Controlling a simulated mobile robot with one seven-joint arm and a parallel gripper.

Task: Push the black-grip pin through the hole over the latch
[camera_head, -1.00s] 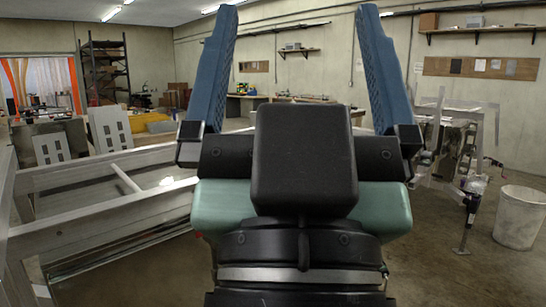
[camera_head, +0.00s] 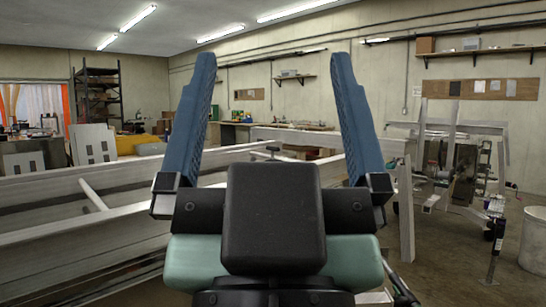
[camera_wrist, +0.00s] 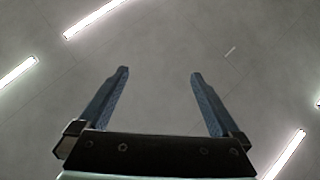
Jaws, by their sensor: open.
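My gripper (camera_head: 270,75) stands upright in the middle of the head view, its two blue fingers wide apart with nothing between them. It also shows open in the wrist view (camera_wrist: 159,72), where only the ceiling lies behind it. I cannot make out the black-grip pin, its hole or the latch in either view. My gripper hides part of the trailer frame behind it.
An aluminium trailer frame (camera_head: 60,220) with long rails fills the left and runs behind my gripper. More metal trailer parts (camera_head: 455,165) stand at the right, near a white bucket (camera_head: 535,240). A shelf rack (camera_head: 100,95) stands at the back left. Some floor at the right is clear.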

